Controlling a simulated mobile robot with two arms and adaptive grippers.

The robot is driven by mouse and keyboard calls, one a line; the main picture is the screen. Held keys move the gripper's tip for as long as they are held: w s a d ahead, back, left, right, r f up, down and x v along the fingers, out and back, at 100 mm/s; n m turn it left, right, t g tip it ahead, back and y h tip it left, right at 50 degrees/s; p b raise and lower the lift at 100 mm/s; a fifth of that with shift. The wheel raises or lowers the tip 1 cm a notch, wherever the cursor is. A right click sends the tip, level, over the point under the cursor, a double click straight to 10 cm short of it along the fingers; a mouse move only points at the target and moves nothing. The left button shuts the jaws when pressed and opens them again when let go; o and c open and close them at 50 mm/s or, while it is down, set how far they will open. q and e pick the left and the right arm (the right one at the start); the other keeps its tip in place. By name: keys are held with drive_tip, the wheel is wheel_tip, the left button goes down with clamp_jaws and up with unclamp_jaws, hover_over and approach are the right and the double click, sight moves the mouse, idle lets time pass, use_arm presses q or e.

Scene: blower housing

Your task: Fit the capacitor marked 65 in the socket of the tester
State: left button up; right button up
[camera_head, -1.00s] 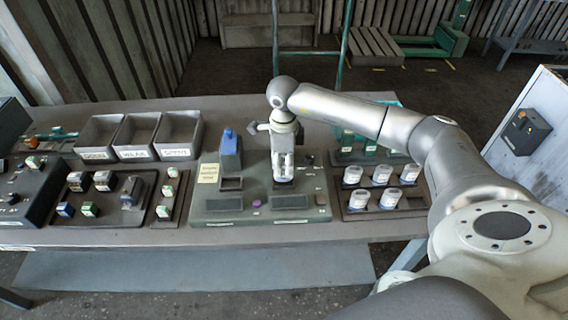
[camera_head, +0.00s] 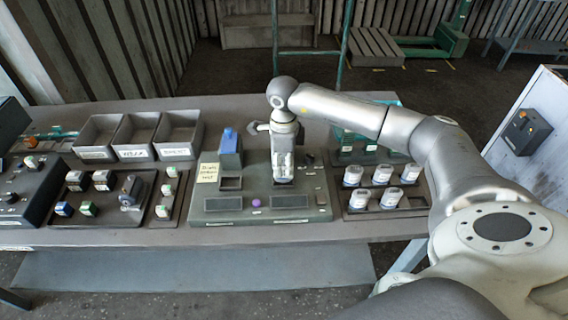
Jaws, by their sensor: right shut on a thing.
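My right gripper (camera_head: 283,170) points down over the right half of the grey-green tester (camera_head: 230,215). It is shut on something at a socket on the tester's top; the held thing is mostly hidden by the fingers. I cannot tell how deep it sits. Several white, blue-banded capacitors (camera_head: 382,174) stand in a dark rack (camera_head: 420,205) to the right of the tester. Their markings are too small to read. An empty square socket (camera_head: 231,184) shows on the tester's left half. My left gripper is not in view.
Three grey labelled bins (camera_head: 135,135) stand at the back left. Dark trays with small parts (camera_head: 103,180) lie left of the tester. A blue block (camera_head: 229,141) stands at the tester's back, beside a yellow note (camera_head: 208,172). Green-topped parts (camera_head: 346,138) stand behind the rack.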

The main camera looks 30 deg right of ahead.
drive_tip(key=shift+f+b, duration=0.85)
drive_tip(key=shift+f, duration=0.15)
idle(0.3)
drive_tip(key=o, duration=0.9)
drive_tip(key=shift+o, duration=0.2)
drive_tip(key=shift+r, duration=0.1)
wheel_tip(320, 180, up, 12)
drive_tip(key=shift+f, duration=0.1)
